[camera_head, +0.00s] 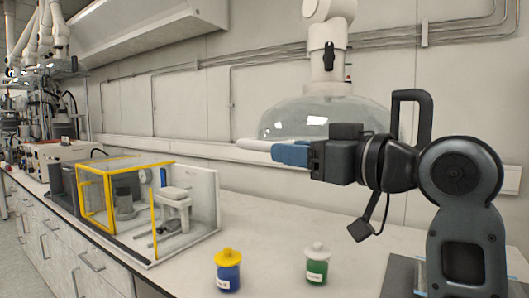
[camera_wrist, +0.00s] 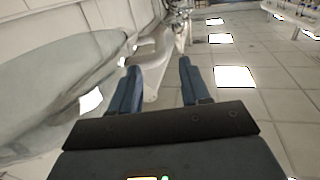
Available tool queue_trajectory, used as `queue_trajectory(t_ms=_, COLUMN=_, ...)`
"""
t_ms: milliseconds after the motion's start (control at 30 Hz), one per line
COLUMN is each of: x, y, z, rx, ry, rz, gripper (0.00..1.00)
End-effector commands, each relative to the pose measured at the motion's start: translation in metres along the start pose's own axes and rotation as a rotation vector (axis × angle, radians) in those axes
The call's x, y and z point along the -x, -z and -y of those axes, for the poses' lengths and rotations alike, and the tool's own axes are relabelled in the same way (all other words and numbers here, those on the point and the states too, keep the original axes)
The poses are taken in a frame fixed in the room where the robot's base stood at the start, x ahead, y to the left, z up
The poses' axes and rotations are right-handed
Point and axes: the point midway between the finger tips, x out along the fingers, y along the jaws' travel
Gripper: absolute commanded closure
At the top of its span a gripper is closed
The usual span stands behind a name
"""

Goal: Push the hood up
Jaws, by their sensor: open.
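The hood is a clear dome (camera_head: 330,118) hanging from a white jointed duct above the bench. The dome also fills the left of the wrist view (camera_wrist: 45,85). My gripper (camera_head: 276,151) is at the front of the dome's lower edge, with its blue fingers pointing left. In the wrist view the fingers (camera_wrist: 159,66) are apart. A white bar-like part (camera_head: 254,145) juts out past the fingertips in the head view. In the wrist view a white part (camera_wrist: 152,72) shows between the fingers. Whether they touch it, I cannot tell.
A yellow-framed clear enclosure (camera_head: 110,205) with a balance stands on the bench at left. A blue jar with a yellow lid (camera_head: 228,272) and a green jar with a white lid (camera_head: 316,266) stand in front. The bench between is clear.

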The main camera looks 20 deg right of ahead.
Motion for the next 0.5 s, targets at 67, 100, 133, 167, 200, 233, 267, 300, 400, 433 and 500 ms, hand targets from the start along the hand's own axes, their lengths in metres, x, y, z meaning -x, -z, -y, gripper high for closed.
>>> queue_trajectory(t_ms=67, x=-0.007, y=0.001, z=0.001, rx=0.000, ry=0.004, rz=0.002, gripper=0.54)
queue_trajectory(t_ms=100, x=-0.012, y=0.001, z=0.001, rx=-0.001, ry=0.004, rz=0.002, gripper=0.54)
queue_trajectory(t_ms=133, x=-0.016, y=0.001, z=0.001, rx=-0.001, ry=0.004, rz=0.002, gripper=0.54)
queue_trajectory(t_ms=167, x=-0.020, y=0.001, z=0.001, rx=-0.001, ry=0.003, rz=0.002, gripper=0.54)
queue_trajectory(t_ms=200, x=-0.027, y=0.000, z=0.001, rx=-0.001, ry=0.003, rz=0.003, gripper=0.54)
queue_trajectory(t_ms=233, x=-0.032, y=0.001, z=0.001, rx=-0.001, ry=0.003, rz=0.002, gripper=0.54)
queue_trajectory(t_ms=267, x=-0.036, y=0.001, z=0.001, rx=-0.002, ry=0.003, rz=0.001, gripper=0.54)
queue_trajectory(t_ms=300, x=-0.043, y=0.001, z=0.001, rx=-0.002, ry=0.004, rz=0.002, gripper=0.54)
queue_trajectory(t_ms=400, x=-0.057, y=0.001, z=0.001, rx=-0.002, ry=0.002, rz=0.002, gripper=0.54)
queue_trajectory(t_ms=433, x=-0.060, y=0.001, z=0.001, rx=-0.002, ry=0.002, rz=0.002, gripper=0.54)
queue_trajectory(t_ms=500, x=-0.067, y=0.000, z=0.001, rx=-0.001, ry=0.003, rz=0.001, gripper=0.54)
